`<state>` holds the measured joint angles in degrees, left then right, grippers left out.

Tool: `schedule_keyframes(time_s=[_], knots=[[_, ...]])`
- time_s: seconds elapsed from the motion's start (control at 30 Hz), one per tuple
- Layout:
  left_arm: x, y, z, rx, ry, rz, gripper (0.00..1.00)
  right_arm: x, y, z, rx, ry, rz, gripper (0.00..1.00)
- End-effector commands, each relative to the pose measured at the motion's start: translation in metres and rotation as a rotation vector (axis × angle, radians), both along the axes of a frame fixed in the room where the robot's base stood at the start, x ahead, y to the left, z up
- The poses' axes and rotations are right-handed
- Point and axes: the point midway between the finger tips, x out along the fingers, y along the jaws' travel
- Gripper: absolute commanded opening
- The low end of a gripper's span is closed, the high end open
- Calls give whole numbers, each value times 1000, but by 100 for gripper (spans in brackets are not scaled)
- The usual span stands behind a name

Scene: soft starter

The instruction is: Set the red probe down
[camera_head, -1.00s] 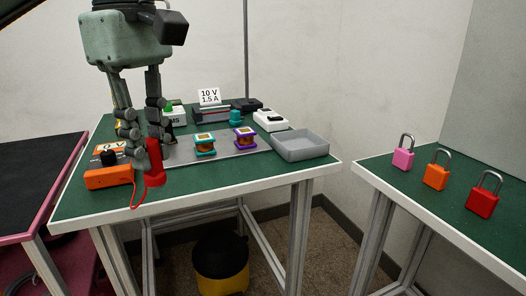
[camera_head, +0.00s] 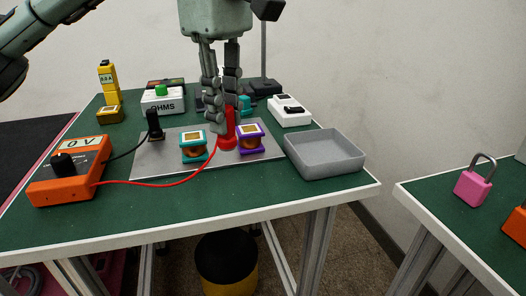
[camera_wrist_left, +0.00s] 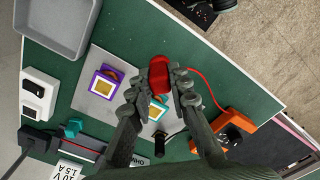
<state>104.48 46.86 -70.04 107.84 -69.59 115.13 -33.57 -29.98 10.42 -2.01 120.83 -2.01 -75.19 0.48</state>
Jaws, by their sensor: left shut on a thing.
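The red probe (camera_head: 227,141) is held upright between the fingers of my left gripper (camera_head: 222,125), over the grey plate (camera_head: 165,163). In the head view its lower end shows between the teal-framed coil (camera_head: 194,147) and the purple-framed coil (camera_head: 250,139); whether it touches the plate I cannot tell. A red lead runs from it to the orange voltmeter (camera_head: 70,170), which reads 0 V. In the left wrist view the red probe (camera_wrist_left: 159,74) sits between the fingertips. A black probe (camera_head: 154,124) stands at the plate's left. My right gripper is not in view.
A grey tray (camera_head: 324,154) stands right of the plate. The ohms box (camera_head: 163,100), a yellow stack (camera_head: 109,95) and a white switch box (camera_head: 289,111) stand behind. Green table top (camera_head: 230,195) is free in front. A pink padlock (camera_head: 474,182) is on the right table.

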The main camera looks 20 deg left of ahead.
Motion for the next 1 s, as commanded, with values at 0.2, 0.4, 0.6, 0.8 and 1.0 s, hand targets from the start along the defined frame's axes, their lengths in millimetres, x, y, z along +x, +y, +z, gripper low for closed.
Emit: schedule_keyframes(time_s=[0.2, 0.4, 0.6, 0.8, 1.0], knots=[[33, -29, -25, 1, 2, -2, 0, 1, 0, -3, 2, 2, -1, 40], [45, -39, -36, 0, 0, 0, 0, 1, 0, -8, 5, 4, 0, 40], [45, -38, -58, 1, 2, 1, 0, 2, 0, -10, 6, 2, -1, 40], [46, -39, -76, 0, -1, 1, 0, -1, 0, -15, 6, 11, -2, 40], [46, -39, -77, 0, -1, 1, 0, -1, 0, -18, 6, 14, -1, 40]])
